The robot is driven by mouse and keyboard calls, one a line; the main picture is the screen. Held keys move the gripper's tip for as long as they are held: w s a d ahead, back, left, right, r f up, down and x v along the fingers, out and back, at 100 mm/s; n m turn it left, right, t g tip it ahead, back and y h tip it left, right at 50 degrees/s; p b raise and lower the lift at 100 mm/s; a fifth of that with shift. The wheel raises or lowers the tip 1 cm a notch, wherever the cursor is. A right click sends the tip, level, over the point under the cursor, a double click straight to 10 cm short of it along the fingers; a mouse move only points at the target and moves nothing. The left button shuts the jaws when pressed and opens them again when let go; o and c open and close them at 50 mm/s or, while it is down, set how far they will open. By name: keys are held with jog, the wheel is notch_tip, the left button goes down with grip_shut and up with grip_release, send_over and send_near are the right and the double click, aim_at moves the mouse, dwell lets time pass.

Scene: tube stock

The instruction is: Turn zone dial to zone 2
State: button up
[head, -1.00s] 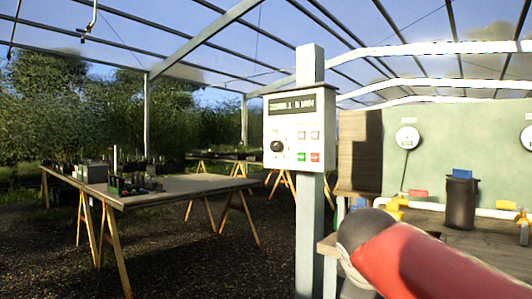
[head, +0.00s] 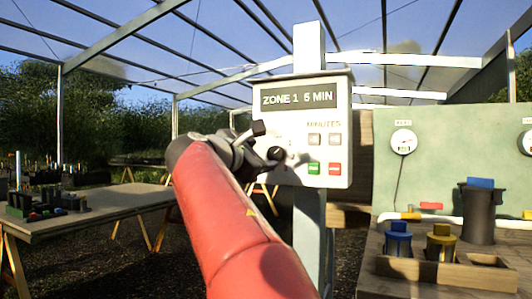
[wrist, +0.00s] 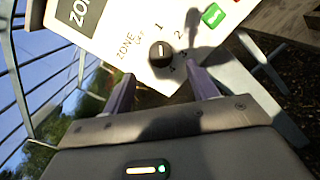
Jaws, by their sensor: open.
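The zone dial is a round black knob (wrist: 160,53) on the white control box (head: 303,112). Its light mark points toward the 1 on the scale in the wrist view, and the 2 is beside it. The display (head: 297,97) reads "ZONE 1 5 MIN". My gripper (wrist: 163,86) is open and empty, its two fingers pointing at the panel on either side of the knob's line, a little short of it. In the head view the knob (head: 276,153) shows just right of my gripper, partly covered by it.
A green button (head: 313,168) and a red button (head: 334,169) sit low on the box, below two grey buttons. The box is on a post (head: 308,240). A bench (head: 440,275) with valves stands right, a table (head: 110,205) with trays left.

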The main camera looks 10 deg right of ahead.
aim_at(274, 154)
jog(key=p+x, duration=0.1)
jog(key=x, duration=0.4)
jog(key=shift+w+d, duration=0.25)
jog(key=shift+w, duration=0.1)
jog(key=c, duration=1)
jog(key=shift+m, duration=0.4)
jog(key=m, duration=0.3)
jog(key=shift+m, duration=0.4)
jog(key=m+b, duration=0.1)
jog(key=m, duration=0.3)
jog(key=shift+m+y, duration=0.3)
jog(key=shift+s+m, duration=0.1)
jog(key=shift+m, duration=0.2)
